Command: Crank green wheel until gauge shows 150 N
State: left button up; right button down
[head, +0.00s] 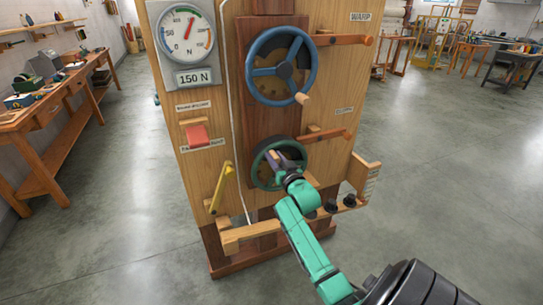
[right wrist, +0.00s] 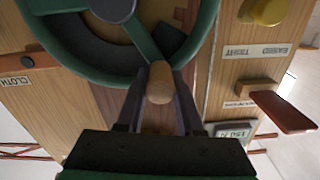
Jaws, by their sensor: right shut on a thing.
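The green wheel (head: 256,168) is on the lower front of a wooden stand, partly hidden behind my right gripper. My right gripper (head: 284,158) is at the upper right of this wheel, shut on its wooden crank handle. In the right wrist view the two dark fingers stand on either side of the rounded handle (right wrist: 160,82), beside the green rim (right wrist: 75,75). The round gauge (head: 185,36) is at the stand's upper left. Its red needle points up and slightly right, towards the green arc. A plate reading 150 N (head: 194,78) is below the dial. My left gripper is not in view.
A blue wheel (head: 281,66) with its own knob is above the green one. Wooden arms (head: 343,39) stick out beside the wheels. A red paddle (head: 197,135) and a yellow lever (head: 221,187) are on the left. A workbench (head: 50,115) stands far left. The surrounding floor is clear.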

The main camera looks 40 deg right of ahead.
jog(key=shift+s+d+r+m, duration=0.1)
jog(key=shift+d+r+m, duration=0.2)
jog(key=shift+d+r, duration=0.05)
dwell(0.3)
jog(key=c, duration=0.5)
grip_release()
jog(key=shift+c, duration=0.2)
jog(key=shift+d+f, duration=0.1)
jog(key=shift+f, duration=0.05)
jog(key=shift+s, duration=0.1)
